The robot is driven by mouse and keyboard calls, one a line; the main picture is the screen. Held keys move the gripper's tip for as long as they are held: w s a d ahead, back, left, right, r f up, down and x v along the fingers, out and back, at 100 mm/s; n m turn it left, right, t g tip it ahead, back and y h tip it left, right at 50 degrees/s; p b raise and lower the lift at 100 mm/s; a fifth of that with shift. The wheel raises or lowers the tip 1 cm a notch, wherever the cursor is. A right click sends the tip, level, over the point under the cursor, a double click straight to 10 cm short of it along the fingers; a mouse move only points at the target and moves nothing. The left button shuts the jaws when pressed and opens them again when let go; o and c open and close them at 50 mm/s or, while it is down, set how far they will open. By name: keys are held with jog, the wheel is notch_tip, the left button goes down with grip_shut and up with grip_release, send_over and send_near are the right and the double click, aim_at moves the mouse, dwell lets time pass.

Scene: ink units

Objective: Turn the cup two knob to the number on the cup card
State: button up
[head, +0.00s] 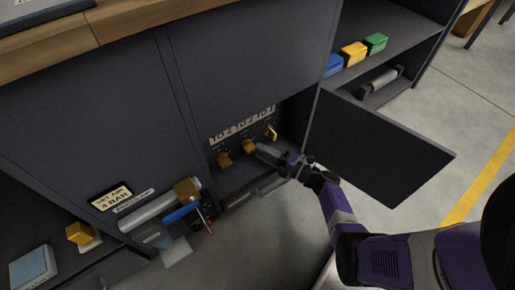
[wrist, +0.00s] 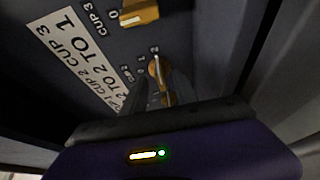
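The cup two knob (wrist: 158,72) is orange. It sits between my gripper's two dark fingers (wrist: 163,88) in the wrist view, and its upper end points roughly at the printed 2. The fingers flank it closely; whether they press on it is unclear. In the head view the middle knob (head: 249,146) is at the tip of my gripper (head: 266,152). The white card (wrist: 82,58) reads TO 2, TO 2, TO 1 from cup one to cup three. The cup three knob (wrist: 140,12) is just above in the wrist view. The cup one knob (head: 223,159) is left in the head view.
The knobs are in a dark cabinet bay with its door (head: 380,150) swung open, right of my arm. A shelf beyond holds blue, yellow and green blocks (head: 353,54). At the lower left are a white cylinder (head: 146,211) and a sign (head: 110,196) reading 4 BAR.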

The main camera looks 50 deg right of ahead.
jog(key=shift+s+d+p, duration=0.15)
jog(key=shift+s+p, duration=0.05)
jog(key=shift+s, duration=1.05)
jog(key=shift+s+d+p, duration=0.1)
jog(key=shift+s+p, duration=0.05)
jog(key=shift+s, duration=1.1)
jog(key=shift+a, duration=0.15)
jog(key=s+a+r+m+g+h, duration=0.2)
jog(key=s+a+r+m+g, duration=0.1)
jog(key=s+a+r+m, duration=1.9)
notch_tip(320, 180, up, 41)
jog(key=s+a+n+p, duration=0.1)
jog(key=a+n+p, duration=0.1)
jog(key=p, duration=3.5)
jog(key=shift+s+a+n+p, duration=0.2)
jog(key=shift+a+n+p, duration=0.1)
jog(key=shift+a+n, duration=0.1)
